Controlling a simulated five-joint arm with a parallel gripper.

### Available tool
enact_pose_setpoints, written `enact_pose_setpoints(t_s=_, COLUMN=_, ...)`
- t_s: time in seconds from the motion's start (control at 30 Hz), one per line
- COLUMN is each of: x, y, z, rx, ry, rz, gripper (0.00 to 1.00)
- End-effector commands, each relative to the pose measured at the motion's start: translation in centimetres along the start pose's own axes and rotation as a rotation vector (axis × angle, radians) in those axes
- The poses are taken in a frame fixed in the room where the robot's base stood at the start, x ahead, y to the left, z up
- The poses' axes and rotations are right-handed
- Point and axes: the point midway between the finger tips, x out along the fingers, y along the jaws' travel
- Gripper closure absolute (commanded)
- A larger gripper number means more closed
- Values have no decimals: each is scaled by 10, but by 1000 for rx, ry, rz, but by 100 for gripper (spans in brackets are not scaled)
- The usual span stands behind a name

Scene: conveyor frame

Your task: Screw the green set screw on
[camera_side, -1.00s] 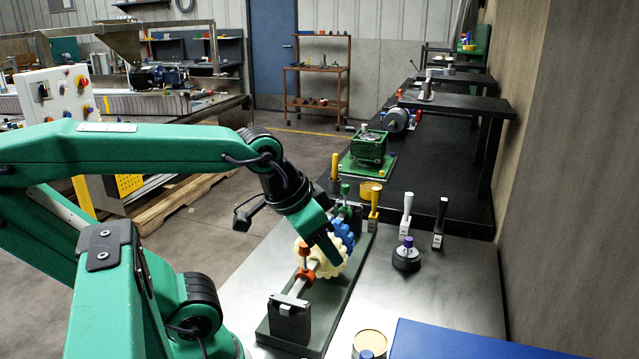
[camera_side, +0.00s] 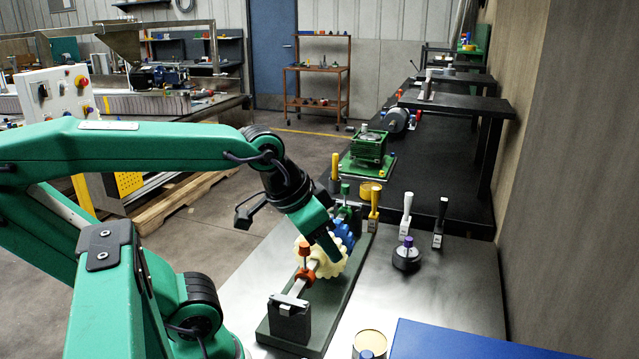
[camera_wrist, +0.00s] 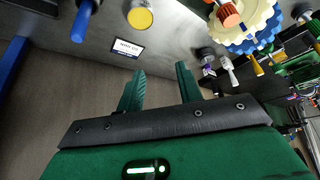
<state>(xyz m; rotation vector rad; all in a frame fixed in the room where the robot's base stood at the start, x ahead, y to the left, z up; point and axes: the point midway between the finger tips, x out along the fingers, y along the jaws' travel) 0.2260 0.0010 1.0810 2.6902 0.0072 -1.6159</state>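A small green-topped piece (camera_side: 345,188), which looks like the green set screw, stands upright at the far end of the shaft assembly in the side view. Whether it sits in a collar is hidden by my arm. The shaft (camera_side: 296,289) lies along a dark green base (camera_side: 345,305) and carries an orange collar with an orange screw (camera_side: 304,248), a cream gear (camera_side: 330,268) and a blue gear (camera_side: 345,233). My gripper (camera_side: 335,250) overlaps the gears in the side view; contact cannot be told. In the wrist view my gripper (camera_wrist: 160,72) has its fingers apart with nothing between them.
A black disc with a purple knob (camera_side: 406,254) stands right of the base. Yellow (camera_side: 374,210), white (camera_side: 407,212) and black (camera_side: 440,222) handled pieces stand behind it. A yellow-topped can (camera_side: 370,343) and a blue panel (camera_side: 455,340) are near the front. Bare metal table lies between.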

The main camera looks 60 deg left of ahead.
Motion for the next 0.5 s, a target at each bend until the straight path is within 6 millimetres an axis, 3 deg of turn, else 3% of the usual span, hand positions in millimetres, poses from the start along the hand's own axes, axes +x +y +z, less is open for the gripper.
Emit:
enact_pose_setpoints(t_s=0.27, x=-7, y=-14, z=-30, rx=-64, ry=-44, rz=-25, gripper=64)
enact_pose_setpoints(t_s=0.5, x=-11, y=-41, z=-77, rx=-166, ry=-111, rz=-62, gripper=64)
